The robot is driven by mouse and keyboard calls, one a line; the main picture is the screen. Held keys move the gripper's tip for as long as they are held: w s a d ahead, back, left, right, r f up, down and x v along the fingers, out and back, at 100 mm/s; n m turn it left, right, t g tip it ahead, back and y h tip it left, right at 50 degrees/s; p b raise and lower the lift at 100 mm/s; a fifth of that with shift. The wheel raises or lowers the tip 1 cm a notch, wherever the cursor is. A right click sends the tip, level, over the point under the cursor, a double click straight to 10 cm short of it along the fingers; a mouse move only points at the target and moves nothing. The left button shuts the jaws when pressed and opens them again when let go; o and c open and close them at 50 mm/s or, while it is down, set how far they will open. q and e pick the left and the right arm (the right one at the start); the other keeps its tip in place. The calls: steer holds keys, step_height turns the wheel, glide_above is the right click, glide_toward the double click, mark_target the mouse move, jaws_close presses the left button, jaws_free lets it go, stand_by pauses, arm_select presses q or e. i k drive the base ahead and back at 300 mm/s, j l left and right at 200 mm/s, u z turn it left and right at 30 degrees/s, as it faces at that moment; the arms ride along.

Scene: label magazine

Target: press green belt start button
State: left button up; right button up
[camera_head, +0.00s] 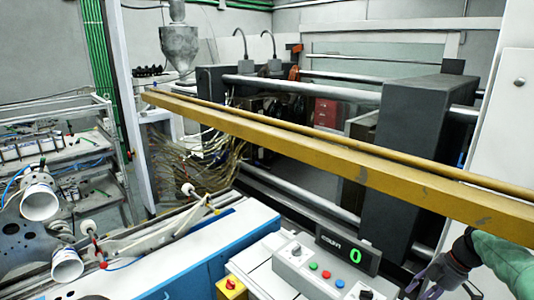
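The green button (339,283) is a small round cap on the sloping grey control box (290,268) at the bottom centre. My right gripper (418,284) is at the lower right, dark and partly cut off by the bottom edge. It is to the right of the control box and apart from the green button. Whether its fingers are open or shut is not clear. My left gripper is not in view.
A display (348,251) with a green 0 stands behind the buttons. A yellow beam (330,160) crosses above. A yellow box with a red button (231,287) is to the left. White cylinders (40,203) are at far left.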

mark_target(313, 266)
steer(key=k, duration=0.95)
